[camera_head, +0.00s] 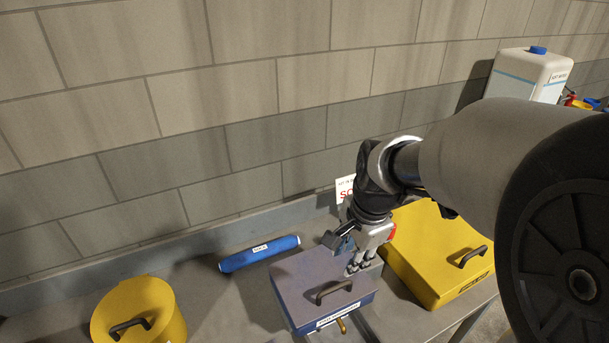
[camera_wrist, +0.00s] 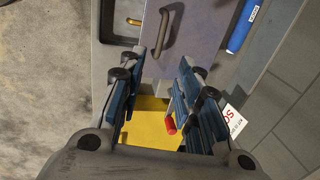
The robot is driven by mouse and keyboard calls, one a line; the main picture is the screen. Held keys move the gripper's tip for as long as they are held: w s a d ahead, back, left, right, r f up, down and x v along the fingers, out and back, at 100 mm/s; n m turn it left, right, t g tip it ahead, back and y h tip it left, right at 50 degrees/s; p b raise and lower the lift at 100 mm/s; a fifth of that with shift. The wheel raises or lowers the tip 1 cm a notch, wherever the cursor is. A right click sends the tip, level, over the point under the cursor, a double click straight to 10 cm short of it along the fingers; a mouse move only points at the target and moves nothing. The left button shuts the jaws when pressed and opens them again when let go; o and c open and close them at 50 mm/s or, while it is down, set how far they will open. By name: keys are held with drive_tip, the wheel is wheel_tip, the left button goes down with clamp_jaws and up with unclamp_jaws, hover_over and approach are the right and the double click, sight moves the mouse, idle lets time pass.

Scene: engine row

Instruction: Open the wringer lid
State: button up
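Three lidded things with dark handles stand on the bench, and I cannot read which is the wringer. A blue box (camera_head: 304,326) has a flat grey-purple lid (camera_head: 295,277), shut, with a handle (camera_head: 334,291) near its front edge. A flat yellow box (camera_head: 425,245) is to its right, and a round yellow container (camera_head: 137,305) to its left; both look shut. My gripper (camera_head: 349,251) is over the back right of the purple lid. In the wrist view my gripper (camera_wrist: 162,70) is open and empty, its fingers apart, with the purple lid's handle (camera_wrist: 166,34) ahead of them.
A blue roll (camera_head: 260,253) lies behind the blue box. A white sign with red letters (camera_head: 345,188) stands at the wall, partly behind my arm. A white jug (camera_head: 528,73) is at the back right. A brass-coloured piece (camera_head: 341,325) is at the blue box's front.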

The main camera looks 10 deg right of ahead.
sight(337, 286)
drive_tip(key=w+f+b, duration=0.1)
drive_tip(key=f, duration=0.4)
drive_tip(key=w+f+b, duration=0.1)
drive_tip(key=f, duration=0.3)
drive_tip(key=w+f+b, duration=0.1)
drive_tip(key=f+b, duration=0.1)
drive_tip(key=f, duration=0.3)
drive_tip(key=shift+a+f, duration=0.35)
drive_tip(key=shift+a, duration=0.05)
drive_tip(key=shift+c, duration=0.2)
clamp_jaws()
